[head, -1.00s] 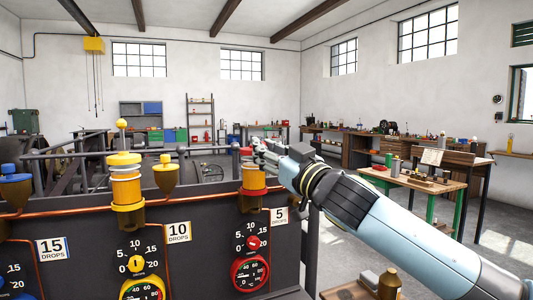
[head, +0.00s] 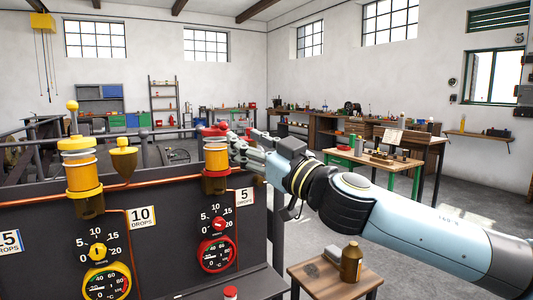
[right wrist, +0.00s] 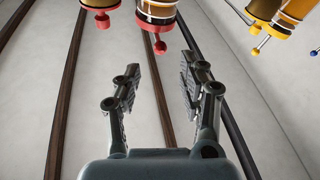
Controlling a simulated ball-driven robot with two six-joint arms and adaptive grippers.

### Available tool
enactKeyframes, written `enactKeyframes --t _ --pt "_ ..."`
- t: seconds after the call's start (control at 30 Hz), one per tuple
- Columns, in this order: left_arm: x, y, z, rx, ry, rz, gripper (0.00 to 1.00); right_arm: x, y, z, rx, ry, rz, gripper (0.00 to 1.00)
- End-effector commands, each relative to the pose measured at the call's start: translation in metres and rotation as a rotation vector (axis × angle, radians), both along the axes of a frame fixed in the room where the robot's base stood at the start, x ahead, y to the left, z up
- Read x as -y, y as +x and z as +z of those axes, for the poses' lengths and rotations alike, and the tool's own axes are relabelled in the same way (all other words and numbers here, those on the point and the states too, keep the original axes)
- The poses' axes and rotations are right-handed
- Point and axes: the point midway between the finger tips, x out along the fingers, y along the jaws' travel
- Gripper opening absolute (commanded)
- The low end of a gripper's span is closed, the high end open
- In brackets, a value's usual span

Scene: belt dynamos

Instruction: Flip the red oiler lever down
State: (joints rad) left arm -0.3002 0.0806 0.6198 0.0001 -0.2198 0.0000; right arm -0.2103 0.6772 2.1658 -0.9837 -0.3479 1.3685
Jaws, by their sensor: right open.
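The red oiler (head: 216,160) stands on top of the dark panel, with an amber glass body and red rings. Its red top parts (head: 214,130) show just left of my right gripper (head: 243,148). In the right wrist view the red oiler (right wrist: 158,12) hangs at the top edge, partly cut off. A small stem with a red ball (right wrist: 160,47) points toward the space between the fingers; I cannot tell for sure that it is the lever. My right gripper (right wrist: 160,80) is open, its fingers apart and empty. My left gripper is out of view.
A yellow oiler (head: 82,165) and a yellow cup (head: 123,158) stand left along the panel. The red dial (head: 217,254) and the "5 drops" sign (head: 245,195) are below the red oiler. A small table with a brown bottle (head: 351,262) stands at the lower right.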

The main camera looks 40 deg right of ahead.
Motion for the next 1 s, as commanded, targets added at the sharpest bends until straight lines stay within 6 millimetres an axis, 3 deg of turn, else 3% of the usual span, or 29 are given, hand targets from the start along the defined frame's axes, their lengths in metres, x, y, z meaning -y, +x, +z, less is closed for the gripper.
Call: enactKeyframes --t 0.13,0.33,1.0 --pt "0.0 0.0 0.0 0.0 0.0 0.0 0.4 0.0 -0.027 -0.008 -0.004 -0.005 0.002 0.42" --pt "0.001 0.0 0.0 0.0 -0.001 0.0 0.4 0.0 -0.048 -0.013 0.0 -0.001 0.002 0.42" --pt "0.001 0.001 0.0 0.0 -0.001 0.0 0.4 0.0 -0.052 -0.014 0.003 0.003 0.001 0.42"
